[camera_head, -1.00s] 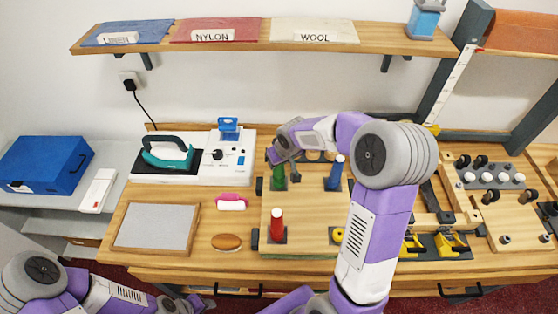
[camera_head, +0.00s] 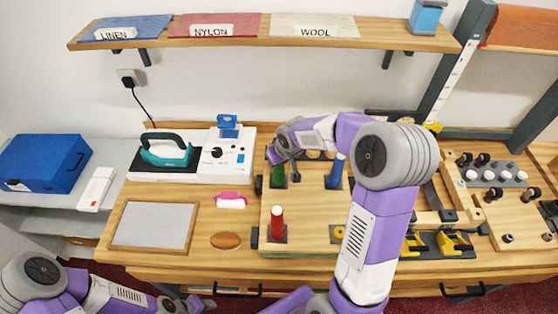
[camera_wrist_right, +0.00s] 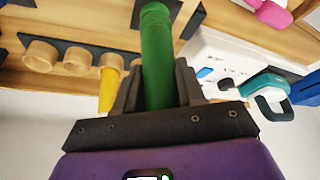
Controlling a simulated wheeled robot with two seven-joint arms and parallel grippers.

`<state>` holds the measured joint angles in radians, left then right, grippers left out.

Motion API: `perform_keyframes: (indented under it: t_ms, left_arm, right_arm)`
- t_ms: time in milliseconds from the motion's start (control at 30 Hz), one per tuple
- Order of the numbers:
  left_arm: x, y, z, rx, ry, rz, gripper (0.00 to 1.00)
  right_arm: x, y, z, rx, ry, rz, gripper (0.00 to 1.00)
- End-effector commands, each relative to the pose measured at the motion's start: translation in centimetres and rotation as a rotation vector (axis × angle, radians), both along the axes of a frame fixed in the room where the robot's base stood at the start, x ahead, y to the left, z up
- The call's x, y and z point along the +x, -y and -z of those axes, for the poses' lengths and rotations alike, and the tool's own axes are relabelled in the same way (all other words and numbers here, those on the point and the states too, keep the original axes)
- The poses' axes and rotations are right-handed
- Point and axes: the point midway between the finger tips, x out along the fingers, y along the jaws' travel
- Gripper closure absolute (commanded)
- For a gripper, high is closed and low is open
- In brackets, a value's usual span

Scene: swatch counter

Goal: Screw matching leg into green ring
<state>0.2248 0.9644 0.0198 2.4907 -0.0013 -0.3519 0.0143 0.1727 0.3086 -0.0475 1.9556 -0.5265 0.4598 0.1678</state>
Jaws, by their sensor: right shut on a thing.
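The green leg (camera_head: 278,177) stands upright on a dark square plate at the back left of the wooden board (camera_head: 306,215). My right gripper (camera_head: 281,156) is shut on the leg's upper part. In the right wrist view the green leg (camera_wrist_right: 157,60) runs from between the fingers to the dark plate (camera_wrist_right: 185,14). The green ring is not clearly told apart from the leg at its base, so I cannot tell how deep the leg sits. My left gripper (camera_head: 185,304) is low at the front edge, away from the board; its fingers are too small to judge.
On the board stand a red leg (camera_head: 277,219) and a blue leg (camera_head: 335,172), with a yellow ring (camera_head: 339,232) at front right. Wooden cups (camera_wrist_right: 40,55) and a yellow leg (camera_wrist_right: 109,90) are near my right gripper. An iron (camera_head: 165,150) is left.

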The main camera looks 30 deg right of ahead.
Motion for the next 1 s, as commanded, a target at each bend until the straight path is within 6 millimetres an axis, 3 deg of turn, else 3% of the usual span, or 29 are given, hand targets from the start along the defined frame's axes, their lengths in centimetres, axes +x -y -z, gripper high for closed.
perform_keyframes:
  t_ms: [567, 1000]
  left_arm:
    - [0.0, 0.0, 0.5, 0.0, 0.0, 0.0, 0.57]
    - [0.0, 0.0, 7.1, 0.0, 0.0, 0.0, 0.57]
  right_arm:
    - [0.1, 0.0, 0.2, -0.001, 0.002, 0.006, 0.94]
    - [0.2, -0.2, 0.6, -0.002, 0.007, 0.361, 0.94]
